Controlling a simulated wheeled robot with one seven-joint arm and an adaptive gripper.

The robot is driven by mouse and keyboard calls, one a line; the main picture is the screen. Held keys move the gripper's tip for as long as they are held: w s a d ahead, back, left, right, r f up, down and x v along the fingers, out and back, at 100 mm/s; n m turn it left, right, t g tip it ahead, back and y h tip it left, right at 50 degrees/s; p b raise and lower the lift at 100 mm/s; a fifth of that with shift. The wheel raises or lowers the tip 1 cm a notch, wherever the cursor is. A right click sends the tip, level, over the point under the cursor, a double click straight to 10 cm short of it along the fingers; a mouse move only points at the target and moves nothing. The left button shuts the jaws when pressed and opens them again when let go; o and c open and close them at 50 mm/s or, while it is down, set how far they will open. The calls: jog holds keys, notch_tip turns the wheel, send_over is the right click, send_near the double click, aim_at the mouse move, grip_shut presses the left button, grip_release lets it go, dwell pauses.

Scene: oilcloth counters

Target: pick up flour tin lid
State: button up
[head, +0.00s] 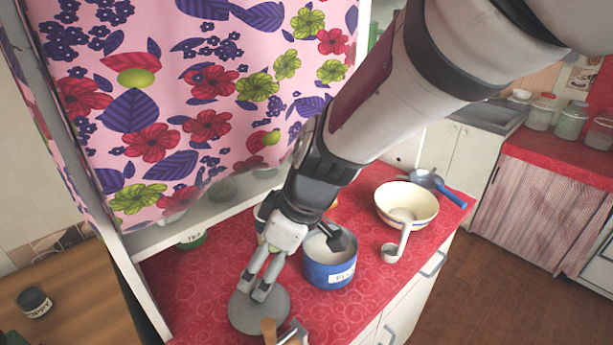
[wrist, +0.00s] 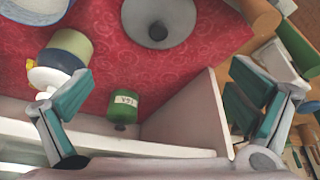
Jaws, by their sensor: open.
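The flour tin lid is a flat grey disc (head: 246,316) lying on the red counter near its front. It also shows at the top of the wrist view (wrist: 140,28), with a dark knob in its middle. The blue flour tin (head: 322,274) stands open to its right, its label partly readable. My gripper (head: 256,287) is open and empty, its fingers overlapping the lid's far part in the head view. In the wrist view my gripper (wrist: 163,82) has its fingers wide apart, and the lid lies beyond the fingertips, not between them. The height gap is hard to judge.
A green tea tin (wrist: 124,104) stands by the shelf. A wooden-coloured object (head: 268,329) is close to the lid's front. A shelf panel (head: 137,280) edges the left.

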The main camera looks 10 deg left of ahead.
jog(key=b, duration=0.1)
send_over(246, 314)
jog(key=w+d, duration=0.3)
notch_tip(246, 314, down, 8)
jog(key=shift+s+r, duration=0.1)
jog(key=shift+s, duration=0.05)
jog(key=x, duration=0.3)
jog(key=b+x, duration=0.1)
jog(key=shift+d+f, duration=0.25)
jog(key=shift+f, duration=0.1)
jog(key=shift+a+f, duration=0.2)
jog(key=shift+f, duration=0.15)
